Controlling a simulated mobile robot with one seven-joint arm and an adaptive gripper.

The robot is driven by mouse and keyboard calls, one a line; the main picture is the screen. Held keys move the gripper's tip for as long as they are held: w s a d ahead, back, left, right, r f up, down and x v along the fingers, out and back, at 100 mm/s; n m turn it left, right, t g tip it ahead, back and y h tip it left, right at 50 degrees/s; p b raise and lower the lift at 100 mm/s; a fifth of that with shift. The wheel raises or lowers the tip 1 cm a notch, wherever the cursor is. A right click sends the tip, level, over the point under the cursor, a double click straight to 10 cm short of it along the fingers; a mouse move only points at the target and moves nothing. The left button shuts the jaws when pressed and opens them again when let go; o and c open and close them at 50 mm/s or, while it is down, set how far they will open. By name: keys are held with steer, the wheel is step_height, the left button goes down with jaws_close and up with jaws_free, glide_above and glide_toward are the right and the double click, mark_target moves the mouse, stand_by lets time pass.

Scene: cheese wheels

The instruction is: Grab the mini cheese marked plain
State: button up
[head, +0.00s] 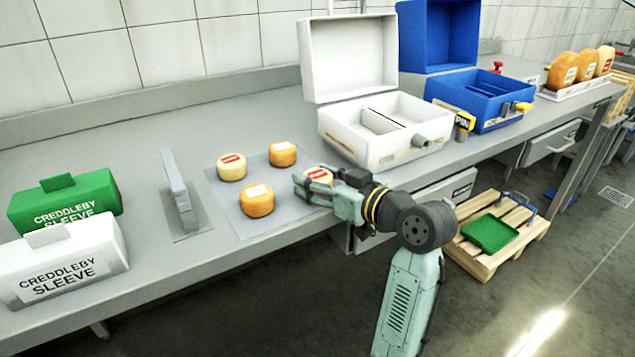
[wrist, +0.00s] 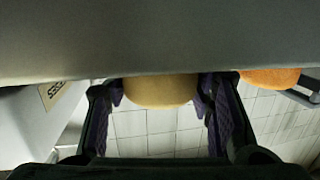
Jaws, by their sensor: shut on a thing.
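Several mini cheeses are on a grey mat (head: 228,210) on the counter. My gripper (head: 316,185) is shut around a pale yellow cheese with a red label (head: 319,174) at the mat's right side. In the wrist view this cheese (wrist: 160,90) shows between my two fingers. Another pale cheese with a red label (head: 232,167) is at back left. Two orange cheeses with white labels sit at the back (head: 283,154) and front (head: 257,201). The words on the labels are too small to read. I cannot tell whether the held cheese is clear of the mat.
An open white case (head: 385,145) stands close behind and right of my gripper. An open blue case (head: 490,110) is farther right. A grey upright stand (head: 177,185) and green (head: 65,203) and white (head: 65,262) Creddleby Sleeve boxes are left. Bare counter lies behind the mat.

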steer(key=shift+c, duration=0.8)
steer(key=shift+r, duration=0.1)
